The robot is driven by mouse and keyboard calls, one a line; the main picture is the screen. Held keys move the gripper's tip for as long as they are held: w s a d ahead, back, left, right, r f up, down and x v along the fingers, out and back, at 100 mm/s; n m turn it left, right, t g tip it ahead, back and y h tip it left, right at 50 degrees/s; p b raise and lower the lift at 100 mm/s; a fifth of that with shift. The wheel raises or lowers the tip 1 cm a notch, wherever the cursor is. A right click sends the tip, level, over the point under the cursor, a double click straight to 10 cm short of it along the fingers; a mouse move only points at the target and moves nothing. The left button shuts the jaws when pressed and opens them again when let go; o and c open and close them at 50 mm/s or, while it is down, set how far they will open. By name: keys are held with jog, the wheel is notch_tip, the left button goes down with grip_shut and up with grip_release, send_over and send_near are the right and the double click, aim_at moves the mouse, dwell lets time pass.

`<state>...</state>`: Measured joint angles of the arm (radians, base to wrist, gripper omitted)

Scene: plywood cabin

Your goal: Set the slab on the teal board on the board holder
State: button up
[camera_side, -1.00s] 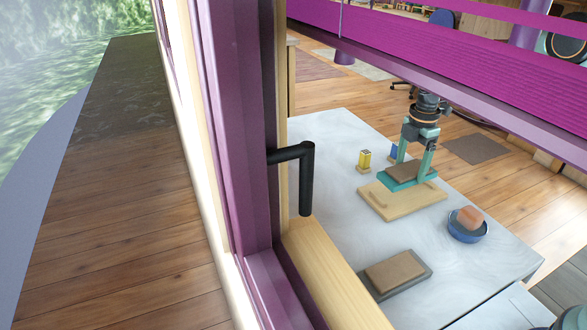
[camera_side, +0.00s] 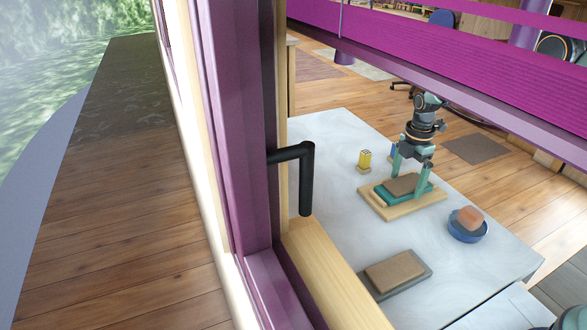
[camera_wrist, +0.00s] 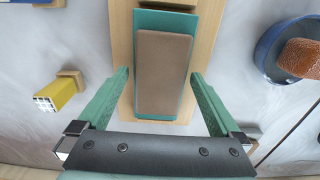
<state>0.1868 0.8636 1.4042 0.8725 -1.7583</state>
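The brown slab (camera_side: 402,184) lies flat on the teal board (camera_side: 382,195). The board rests on the pale wooden board holder (camera_side: 415,207). In the wrist view the slab (camera_wrist: 162,75) is on the teal board (camera_wrist: 165,20), lengthwise along the holder (camera_wrist: 120,40). My gripper (camera_side: 411,178) is above the holder, pointing down. In the wrist view its two teal fingers (camera_wrist: 161,75) stand spread on either side of the board, with a small gap at the left; contact at the right edge is hard to tell.
A yellow block (camera_side: 364,159) on a small wooden base stands left of the holder. A blue bowl (camera_side: 466,234) with an orange-brown block is at the right. Another brown slab (camera_side: 395,271) lies on a grey board (camera_side: 424,272) at the front. The table between is clear.

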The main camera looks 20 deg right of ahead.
jog(key=shift+r, duration=0.15)
notch_tip(320, 180, up, 12)
jog(key=s+a+r+m+t, duration=0.2)
jog(key=s+a+r+m, duration=0.3)
jog(key=s+r+m, duration=0.4)
jog(key=s+a+r+m+t, duration=0.1)
jog(key=s+a+m+t, duration=0.2)
jog(key=s+m, duration=0.6)
jog(key=shift+s+a+r+t, duration=0.15)
jog(key=shift+s+a+t, duration=0.15)
jog(key=shift+s+a, duration=0.65)
